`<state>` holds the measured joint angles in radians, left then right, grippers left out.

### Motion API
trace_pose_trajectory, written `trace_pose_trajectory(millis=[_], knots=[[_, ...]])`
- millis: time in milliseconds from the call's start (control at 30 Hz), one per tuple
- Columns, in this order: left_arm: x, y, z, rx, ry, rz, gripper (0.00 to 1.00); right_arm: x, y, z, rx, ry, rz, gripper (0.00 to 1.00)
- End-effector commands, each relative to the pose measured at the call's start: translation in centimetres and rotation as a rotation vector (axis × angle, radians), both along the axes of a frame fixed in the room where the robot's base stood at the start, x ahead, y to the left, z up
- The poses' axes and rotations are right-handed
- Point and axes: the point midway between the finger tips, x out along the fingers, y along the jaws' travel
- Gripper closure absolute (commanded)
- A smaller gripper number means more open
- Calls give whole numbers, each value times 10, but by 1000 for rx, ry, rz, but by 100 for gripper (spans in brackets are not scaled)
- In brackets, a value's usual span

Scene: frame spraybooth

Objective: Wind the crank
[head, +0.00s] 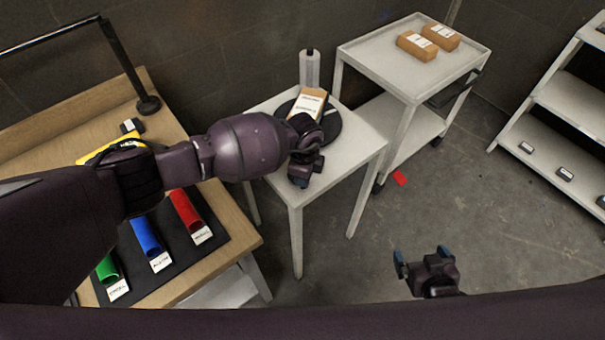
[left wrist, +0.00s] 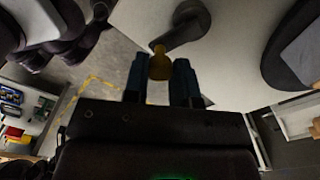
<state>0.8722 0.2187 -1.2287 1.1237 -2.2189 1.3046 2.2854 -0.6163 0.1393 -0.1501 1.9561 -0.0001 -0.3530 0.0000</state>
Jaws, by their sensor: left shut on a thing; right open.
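A crank shows in the left wrist view as a dark arm (left wrist: 186,27) on a pale surface, with a yellow knob (left wrist: 159,66) at its end. My left gripper (left wrist: 160,82) is shut on that knob. In the head view my left gripper (head: 302,178) is over the front of a small white table (head: 346,166) and hides the crank. A black round disc (head: 330,128) on this table carries a brown box (head: 308,103) with a white label. My right gripper (head: 424,260) is open and empty, low over the floor.
A clear cylinder (head: 309,69) stands behind the disc. A white cart (head: 385,58) at the back right holds two brown boxes (head: 417,45). A wooden bench (head: 228,225) at left carries red (head: 185,208), blue (head: 146,236) and green tubes. The floor at right is mostly clear.

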Motion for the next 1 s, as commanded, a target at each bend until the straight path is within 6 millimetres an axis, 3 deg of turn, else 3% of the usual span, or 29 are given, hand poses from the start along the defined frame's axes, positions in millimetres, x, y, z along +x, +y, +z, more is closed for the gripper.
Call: trace_pose_trajectory(millis=[400,433,567,1000], knots=[[0,-1,0,-1,-1,6,99,0,0,0,-1,0,1,0],[0,-1,0,-1,-1,6,72,0,0,0,-1,0,1,0],[0,-1,0,-1,-1,6,52,0,0,0,-1,0,1,0],[1,0,10,-2,-2,6,50,-1,0,0,-1,1,0,0]])
